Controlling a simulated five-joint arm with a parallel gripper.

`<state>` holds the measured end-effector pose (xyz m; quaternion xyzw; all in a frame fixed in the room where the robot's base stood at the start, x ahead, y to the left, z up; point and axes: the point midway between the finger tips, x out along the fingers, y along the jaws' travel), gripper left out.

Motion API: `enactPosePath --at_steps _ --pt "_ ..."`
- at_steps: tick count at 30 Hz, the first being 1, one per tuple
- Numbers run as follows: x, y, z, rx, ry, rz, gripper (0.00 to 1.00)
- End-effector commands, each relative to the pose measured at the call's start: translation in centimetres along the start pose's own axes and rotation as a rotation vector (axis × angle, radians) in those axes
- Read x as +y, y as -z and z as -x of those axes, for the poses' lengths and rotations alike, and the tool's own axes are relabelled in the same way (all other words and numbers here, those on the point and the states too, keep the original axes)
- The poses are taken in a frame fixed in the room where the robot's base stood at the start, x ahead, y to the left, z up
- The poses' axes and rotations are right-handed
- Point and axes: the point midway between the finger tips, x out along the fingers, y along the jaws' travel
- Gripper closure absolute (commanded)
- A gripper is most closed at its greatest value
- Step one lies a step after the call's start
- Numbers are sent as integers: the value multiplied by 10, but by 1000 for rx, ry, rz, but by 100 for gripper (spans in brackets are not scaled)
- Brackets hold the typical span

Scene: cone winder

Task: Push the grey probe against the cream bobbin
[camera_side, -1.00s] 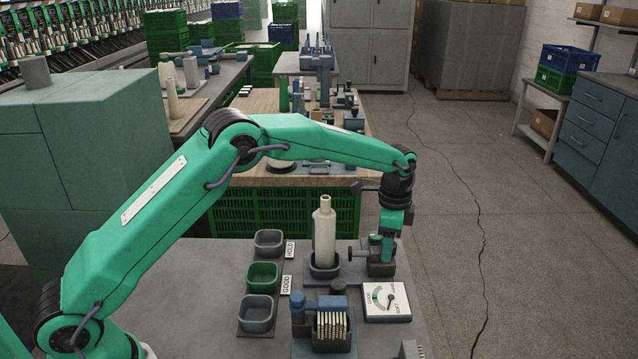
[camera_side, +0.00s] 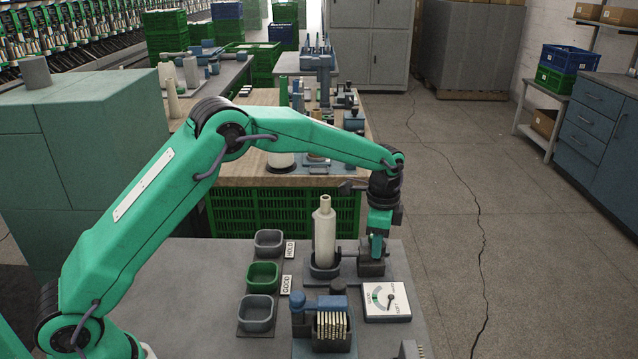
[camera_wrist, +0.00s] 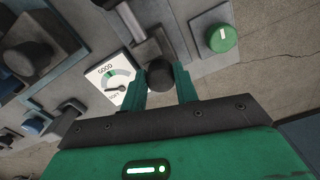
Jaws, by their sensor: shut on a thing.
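The cream bobbin (camera_side: 324,238) stands upright in a dark holder at the middle of the grey bench in the side view. Just right of it is the grey probe (camera_side: 371,268), partly covered by my gripper (camera_side: 376,248). In the wrist view my green fingertips (camera_wrist: 168,76) are around a dark round knob (camera_wrist: 155,75) of the probe, shut on it. The probe's tip is near the bobbin's lower part; whether they touch is too small to tell.
A dial gauge (camera_side: 386,302) lies in front of the probe and also shows in the wrist view (camera_wrist: 112,80). A blue rack (camera_side: 331,325) of pale cards stands at front. Green and grey trays (camera_side: 263,275) are left of the bobbin. A green knob (camera_wrist: 222,38) is beside my fingers.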

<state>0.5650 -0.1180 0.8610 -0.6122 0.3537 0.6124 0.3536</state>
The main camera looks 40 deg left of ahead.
Motion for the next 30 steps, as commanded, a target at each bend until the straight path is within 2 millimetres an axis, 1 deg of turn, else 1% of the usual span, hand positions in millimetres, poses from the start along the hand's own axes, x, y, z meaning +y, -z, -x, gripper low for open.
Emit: enactPosePath --at_steps 3,13,14,16,17,26,30 --pt "2 -7 1 0 0 0 100" --pt "2 -10 1 -4 -4 2 100" --pt "2 -10 1 -4 -4 3 65" --pt "2 -10 1 -4 -5 3 51" --pt "2 -10 1 -4 -5 2 48" --pt "2 -8 1 -1 -1 1 48" --pt "2 -8 6 0 0 0 48"
